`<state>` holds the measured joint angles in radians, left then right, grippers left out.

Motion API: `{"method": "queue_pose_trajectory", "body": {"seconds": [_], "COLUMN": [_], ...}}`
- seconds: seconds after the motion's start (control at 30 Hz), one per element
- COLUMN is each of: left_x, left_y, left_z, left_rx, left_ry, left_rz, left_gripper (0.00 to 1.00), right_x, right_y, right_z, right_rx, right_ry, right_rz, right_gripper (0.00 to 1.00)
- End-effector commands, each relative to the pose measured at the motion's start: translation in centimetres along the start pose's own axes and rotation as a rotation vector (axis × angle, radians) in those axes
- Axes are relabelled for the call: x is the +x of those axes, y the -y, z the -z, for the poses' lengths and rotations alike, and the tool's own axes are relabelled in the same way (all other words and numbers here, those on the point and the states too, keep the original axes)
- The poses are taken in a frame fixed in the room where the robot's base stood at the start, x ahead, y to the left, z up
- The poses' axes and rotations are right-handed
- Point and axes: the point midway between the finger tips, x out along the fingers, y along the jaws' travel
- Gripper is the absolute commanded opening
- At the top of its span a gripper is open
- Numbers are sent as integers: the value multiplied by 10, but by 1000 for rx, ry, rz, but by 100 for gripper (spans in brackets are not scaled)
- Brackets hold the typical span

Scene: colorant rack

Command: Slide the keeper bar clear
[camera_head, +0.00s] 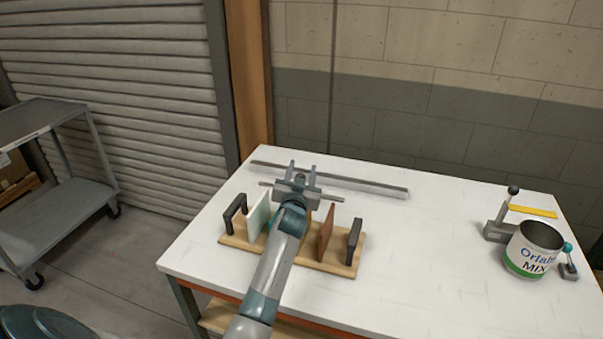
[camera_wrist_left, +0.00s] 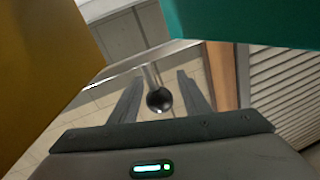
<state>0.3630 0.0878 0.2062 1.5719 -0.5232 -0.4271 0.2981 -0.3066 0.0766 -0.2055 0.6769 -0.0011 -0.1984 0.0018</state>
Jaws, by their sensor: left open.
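The wooden colorant rack (camera_head: 340,268) stands on the white table, with a pale teal panel (camera_head: 258,214) and a brown panel (camera_head: 326,234) upright in it. A thin grey bar (camera_head: 333,197), apparently the keeper bar, crosses behind the rack, partly hidden by my gripper. My left gripper (camera_head: 302,169) reaches over the rack and is open. In the left wrist view a dark round knob (camera_wrist_left: 158,99) on a thin stem shows between the spread fingers. I cannot tell whether they touch it. The teal panel (camera_wrist_left: 245,22) and a yellow-brown panel (camera_wrist_left: 45,55) flank that view. My right gripper is not in view.
A long grey rail (camera_head: 365,185) lies along the table's back edge. Dark handles (camera_head: 354,242) stand at both rack ends. A labelled can (camera_head: 533,252) and a knobbed metal block (camera_head: 497,230) stand at the right. The table (camera_head: 430,255) between rack and can is clear.

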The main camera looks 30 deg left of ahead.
Motion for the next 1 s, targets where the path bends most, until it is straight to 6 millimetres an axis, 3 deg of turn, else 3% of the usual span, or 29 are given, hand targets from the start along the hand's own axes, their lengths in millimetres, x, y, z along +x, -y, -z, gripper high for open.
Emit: {"method": "queue_pose_trajectory", "body": {"seconds": [0.27, 0.47, 1.0], "left_x": [-9, -32, -131], "left_y": [0, 0, -1], "left_z": [-1, -2, -3], "left_rx": [-1, 0, 0], "left_ry": [0, 1, 0], "left_rz": [0, 0, -1], "left_gripper": [43, 43, 43], "right_x": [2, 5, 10], "right_y": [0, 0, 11], "right_z": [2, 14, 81], "right_rx": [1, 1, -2], "right_ry": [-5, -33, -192], "right_rz": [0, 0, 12], "right_gripper": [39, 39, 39]}}
